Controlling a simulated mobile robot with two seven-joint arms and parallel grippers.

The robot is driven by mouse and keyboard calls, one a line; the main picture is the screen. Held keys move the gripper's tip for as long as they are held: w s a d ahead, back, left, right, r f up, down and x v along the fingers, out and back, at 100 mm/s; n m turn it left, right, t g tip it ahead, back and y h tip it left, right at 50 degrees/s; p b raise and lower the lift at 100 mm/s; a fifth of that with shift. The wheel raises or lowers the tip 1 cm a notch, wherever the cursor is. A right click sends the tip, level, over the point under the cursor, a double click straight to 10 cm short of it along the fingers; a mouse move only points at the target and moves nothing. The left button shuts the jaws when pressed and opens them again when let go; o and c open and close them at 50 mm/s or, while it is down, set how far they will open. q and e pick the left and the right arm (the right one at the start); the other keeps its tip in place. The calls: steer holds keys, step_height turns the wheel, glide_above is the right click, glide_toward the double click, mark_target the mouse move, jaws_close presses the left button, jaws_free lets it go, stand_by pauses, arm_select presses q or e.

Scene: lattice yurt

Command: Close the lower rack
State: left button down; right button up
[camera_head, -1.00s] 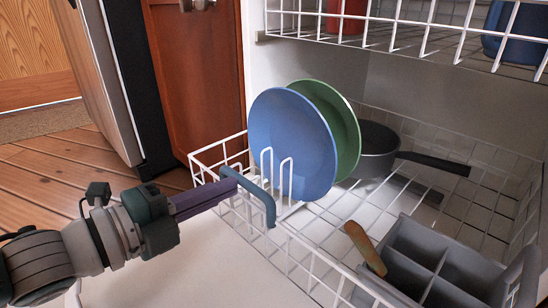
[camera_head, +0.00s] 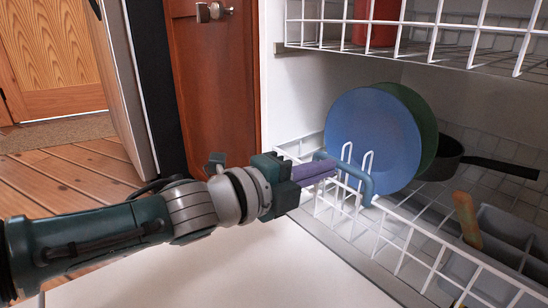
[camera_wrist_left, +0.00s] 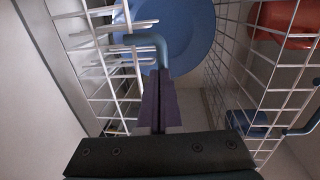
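The white wire lower rack (camera_head: 400,228) is partly pulled out over the open door, under the upper rack. A blue handle (camera_head: 357,176) sits on its front edge. My left gripper (camera_head: 336,169) is at this handle, its purple fingers together and apparently touching it; I see no handle between them. In the left wrist view the fingertips (camera_wrist_left: 157,72) are close to the blue handle (camera_wrist_left: 150,40). The rack holds a blue plate (camera_head: 368,140), a green plate (camera_head: 428,130) behind it, a dark pan (camera_head: 447,158) and a grey cutlery basket (camera_head: 505,225). My right gripper is not in view.
The upper rack (camera_head: 400,45) hangs above with a red cup (camera_head: 375,28). The open dishwasher door (camera_head: 225,275) lies flat below my left arm. A wooden cabinet (camera_head: 215,90) stands left of the dishwasher. Wooden floor (camera_head: 75,160) is free at the left.

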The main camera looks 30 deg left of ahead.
arm_select(q)
steer(key=b+x, duration=0.1)
steer(key=x, duration=0.1)
steer(key=shift+w+d, duration=0.2)
steer(key=shift+w, duration=0.1)
steer(key=shift+a, duration=0.15)
stand_by(0.3)
